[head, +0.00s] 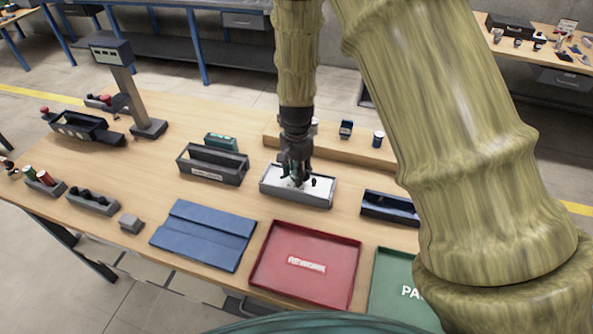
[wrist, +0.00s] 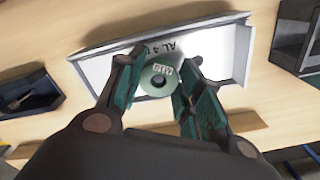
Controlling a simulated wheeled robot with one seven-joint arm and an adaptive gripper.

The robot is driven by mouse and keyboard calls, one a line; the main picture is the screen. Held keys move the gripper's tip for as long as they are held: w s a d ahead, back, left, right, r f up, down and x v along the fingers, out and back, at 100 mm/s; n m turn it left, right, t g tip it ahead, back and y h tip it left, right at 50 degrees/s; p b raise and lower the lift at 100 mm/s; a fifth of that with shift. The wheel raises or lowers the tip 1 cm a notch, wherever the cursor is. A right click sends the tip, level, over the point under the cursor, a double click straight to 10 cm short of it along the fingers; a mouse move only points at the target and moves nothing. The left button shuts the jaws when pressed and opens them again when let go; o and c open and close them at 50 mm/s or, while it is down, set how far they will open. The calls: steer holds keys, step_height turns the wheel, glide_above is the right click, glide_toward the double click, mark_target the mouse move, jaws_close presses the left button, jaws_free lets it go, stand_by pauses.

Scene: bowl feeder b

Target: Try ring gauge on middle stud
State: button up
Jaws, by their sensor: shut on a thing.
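My gripper (head: 296,178) is over the grey, white-floored tray (head: 296,200) near the middle of the bench, its fingers pointing down. In the wrist view my gripper (wrist: 157,82) is shut on a pale green ring gauge (wrist: 147,77) with a small white label and a dark centre hole. The ring gauge lies over the tray floor (wrist: 215,50), beside printed letters. A dark stud (head: 314,182) shows just right of my fingers in the head view. The other studs are hidden or too small to tell, and I cannot tell whether the ring is around one.
A dark open box (head: 212,166) stands left of the tray, a dark blue bin (head: 390,209) right. A wooden riser (head: 375,155) with small items is behind. In front are a blue mat (head: 203,236), a red rework tray (head: 303,288) and a green tray (head: 400,270).

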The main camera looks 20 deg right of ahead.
steer(key=shift+f, duration=0.7)
stand_by(1.1)
steer(key=shift+r, duration=0.15)
stand_by(0.6)
steer(key=shift+r+p, duration=2.1)
steer(key=shift+r, duration=0.75)
